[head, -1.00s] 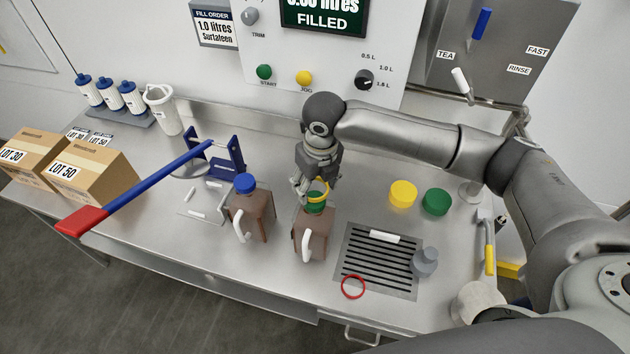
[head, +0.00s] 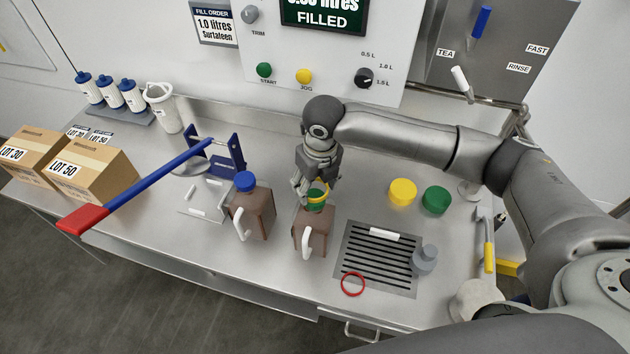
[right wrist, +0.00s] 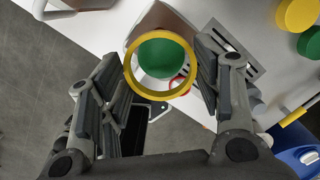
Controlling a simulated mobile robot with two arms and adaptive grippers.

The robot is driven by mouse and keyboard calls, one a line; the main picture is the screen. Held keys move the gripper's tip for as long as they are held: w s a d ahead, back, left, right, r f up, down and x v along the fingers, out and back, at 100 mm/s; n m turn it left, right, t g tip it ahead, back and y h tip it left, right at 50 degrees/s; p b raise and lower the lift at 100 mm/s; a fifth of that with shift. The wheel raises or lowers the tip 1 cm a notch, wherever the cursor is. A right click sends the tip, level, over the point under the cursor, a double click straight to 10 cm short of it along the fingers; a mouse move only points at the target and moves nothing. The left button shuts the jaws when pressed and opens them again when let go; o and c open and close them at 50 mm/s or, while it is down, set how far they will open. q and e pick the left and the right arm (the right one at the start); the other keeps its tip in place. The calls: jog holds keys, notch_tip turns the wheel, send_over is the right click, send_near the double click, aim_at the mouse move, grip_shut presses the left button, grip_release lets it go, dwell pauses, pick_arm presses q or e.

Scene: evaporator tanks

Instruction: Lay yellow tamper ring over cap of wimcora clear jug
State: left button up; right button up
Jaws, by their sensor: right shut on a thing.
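My right gripper (head: 312,191) is shut on the yellow tamper ring (right wrist: 130,66) and points down above a brownish see-through jug (head: 309,236) with a green cap (head: 315,206) and white handle. In the right wrist view the ring frames the green cap (right wrist: 163,56), between the two fingers. In the head view the ring (head: 318,190) is at the top of the cap; I cannot tell whether they touch. A similar jug (head: 255,214) with a blue cap (head: 245,182) stands to the left. No jug name is readable. My left gripper is not in view.
A drain grate (head: 375,262) with a red ring (head: 353,284) at its front edge lies to the right. Loose yellow (head: 402,193) and green (head: 436,201) caps lie behind it. A blue lever (head: 150,181) with a red end juts out at left, near cartons (head: 92,172).

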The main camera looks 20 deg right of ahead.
jog(key=shift+f+b, duration=0.5)
jog(key=shift+f, duration=0.95)
jog(key=o, duration=0.7)
jog(key=shift+r, duration=0.15)
notch_tip(320, 180, up, 7)
jog(key=p, duration=0.7)
